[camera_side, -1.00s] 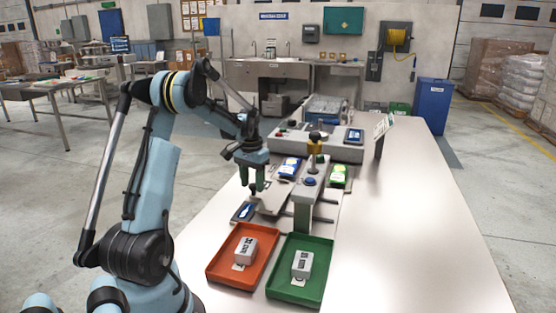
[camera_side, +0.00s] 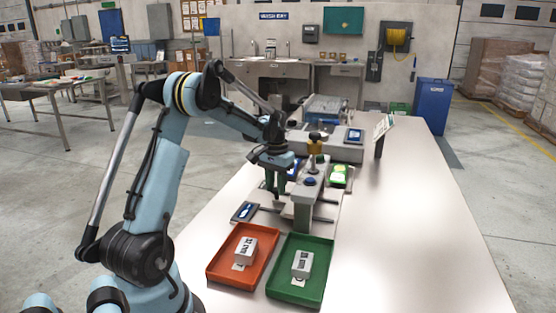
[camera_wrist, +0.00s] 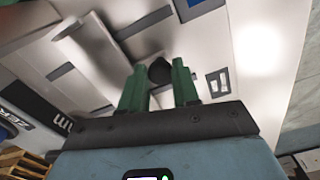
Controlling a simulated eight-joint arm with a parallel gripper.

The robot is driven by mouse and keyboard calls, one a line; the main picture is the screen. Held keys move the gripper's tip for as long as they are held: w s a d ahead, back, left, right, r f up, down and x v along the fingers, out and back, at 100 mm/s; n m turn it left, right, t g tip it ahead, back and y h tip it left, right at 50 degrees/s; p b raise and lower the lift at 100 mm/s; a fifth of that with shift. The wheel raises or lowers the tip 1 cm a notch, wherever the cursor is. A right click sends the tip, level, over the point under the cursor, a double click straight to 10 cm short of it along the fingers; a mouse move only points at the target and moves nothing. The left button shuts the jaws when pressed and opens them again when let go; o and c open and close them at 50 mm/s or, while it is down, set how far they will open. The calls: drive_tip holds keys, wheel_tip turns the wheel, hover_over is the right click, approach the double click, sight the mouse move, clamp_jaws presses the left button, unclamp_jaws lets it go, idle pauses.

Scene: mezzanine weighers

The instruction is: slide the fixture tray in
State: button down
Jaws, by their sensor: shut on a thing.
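My gripper (camera_side: 275,190) points down at the left side of the grey press station. In the wrist view its green fingers (camera_wrist: 159,88) are closed about a black knob (camera_wrist: 159,71), which appears to be the handle of the fixture tray. In the side view the tray is mostly hidden behind my gripper and the press column (camera_side: 304,208). How far the tray sits under the press I cannot tell.
An orange tray (camera_side: 222,268) and a green tray (camera_side: 284,285), each holding a grey block, stand in front of the station.

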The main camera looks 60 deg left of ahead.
drive_tip(key=shift+w, duration=0.1)
drive_tip(key=c, duration=0.8)
unclamp_jaws()
wheel_tip(320, 180, up, 12)
drive_tip(key=shift+r, duration=0.1)
